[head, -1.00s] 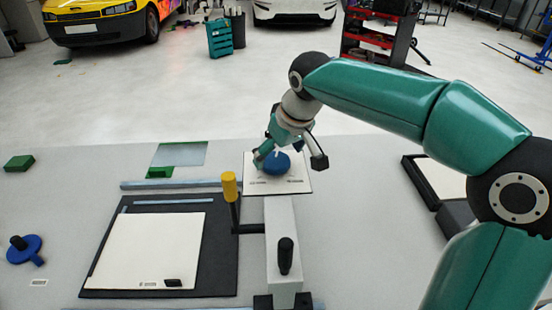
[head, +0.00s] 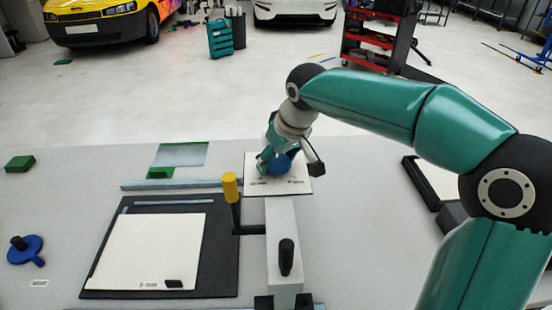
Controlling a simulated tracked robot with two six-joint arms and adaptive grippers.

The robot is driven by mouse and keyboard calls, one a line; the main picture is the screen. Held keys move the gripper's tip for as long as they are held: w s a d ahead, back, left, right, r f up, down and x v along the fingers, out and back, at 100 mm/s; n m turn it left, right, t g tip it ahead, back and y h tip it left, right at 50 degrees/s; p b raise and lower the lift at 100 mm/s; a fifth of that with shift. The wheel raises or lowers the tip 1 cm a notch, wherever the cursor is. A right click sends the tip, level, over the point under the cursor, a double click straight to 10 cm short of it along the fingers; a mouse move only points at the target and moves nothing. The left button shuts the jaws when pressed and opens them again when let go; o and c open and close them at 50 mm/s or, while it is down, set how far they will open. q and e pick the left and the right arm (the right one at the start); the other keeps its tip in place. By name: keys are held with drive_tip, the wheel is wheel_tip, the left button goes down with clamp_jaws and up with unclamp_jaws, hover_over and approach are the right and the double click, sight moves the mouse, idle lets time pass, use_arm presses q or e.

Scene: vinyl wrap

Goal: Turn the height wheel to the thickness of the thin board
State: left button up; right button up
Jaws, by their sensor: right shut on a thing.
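The blue height wheel (head: 279,164) sits on a white plate (head: 299,186) with small markings, on top of a grey post (head: 283,225). My right gripper (head: 276,162) comes down on it from above and is shut on the wheel. The gripper's fingers hide part of the wheel. The plate's printed labels are too small to read. A white board (head: 150,250) lies on a black mat (head: 222,262) to the left of the post; I cannot tell its thickness. My left gripper is not in view.
A yellow-topped lever (head: 230,187) stands just left of the post. A black knob (head: 286,256) is on the post's front. A blue wheel with a black handle (head: 25,249) lies far left, a green block (head: 19,163) behind it.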

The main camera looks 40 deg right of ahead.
drive_tip(key=shift+n+y+p, duration=0.4)
drive_tip(key=shift+n+y, duration=0.2)
drive_tip(key=shift+n, duration=0.9)
drive_tip(key=shift+d, duration=0.1)
drive_tip(key=o, duration=1.1)
drive_tip(key=shift+o, duration=0.2)
drive_tip(key=v, duration=1.2)
drive_tip(key=shift+w, duration=0.1)
